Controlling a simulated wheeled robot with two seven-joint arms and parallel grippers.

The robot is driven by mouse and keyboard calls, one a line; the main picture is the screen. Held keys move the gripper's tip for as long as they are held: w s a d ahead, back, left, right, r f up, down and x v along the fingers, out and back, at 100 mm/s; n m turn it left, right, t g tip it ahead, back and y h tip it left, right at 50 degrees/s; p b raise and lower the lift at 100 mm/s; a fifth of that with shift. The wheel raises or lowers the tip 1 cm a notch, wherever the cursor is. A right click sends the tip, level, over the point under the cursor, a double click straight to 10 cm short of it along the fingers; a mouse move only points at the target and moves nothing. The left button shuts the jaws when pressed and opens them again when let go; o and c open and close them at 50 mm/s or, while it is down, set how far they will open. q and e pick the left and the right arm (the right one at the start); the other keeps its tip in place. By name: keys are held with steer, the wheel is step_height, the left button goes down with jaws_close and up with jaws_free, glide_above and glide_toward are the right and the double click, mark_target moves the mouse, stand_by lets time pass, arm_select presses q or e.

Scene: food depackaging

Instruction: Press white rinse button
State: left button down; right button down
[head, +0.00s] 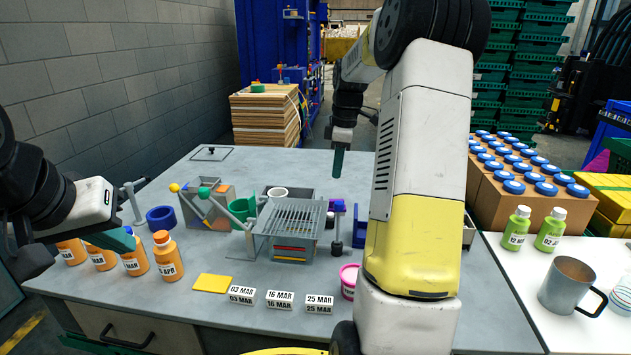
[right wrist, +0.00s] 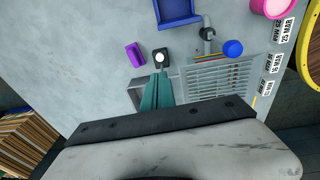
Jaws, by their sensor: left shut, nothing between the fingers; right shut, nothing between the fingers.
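The white button (right wrist: 160,58) is a small white disc on a black box on the grey table, in the right wrist view. My right gripper (right wrist: 159,76) is shut and empty, its teal fingertips just below the button in that picture. I cannot tell whether they touch it. My left gripper (head: 128,240) is shut and empty at the left, by the orange bottles (head: 166,256).
A metal grate (head: 290,217) over a bin stands close to the button, with a purple block (right wrist: 135,54) and a blue tray (right wrist: 190,20) nearby. Date labels (head: 280,299) and a pink tub (head: 348,282) lie at the front. The table's back left is mostly clear.

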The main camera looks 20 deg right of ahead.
mark_target(331, 213)
steer(key=f, duration=0.4)
steer(key=w+f, duration=0.1)
steer(key=f, duration=0.7)
steer(key=shift+w+a+f, duration=0.2)
steer(key=shift+a+f, duration=0.15)
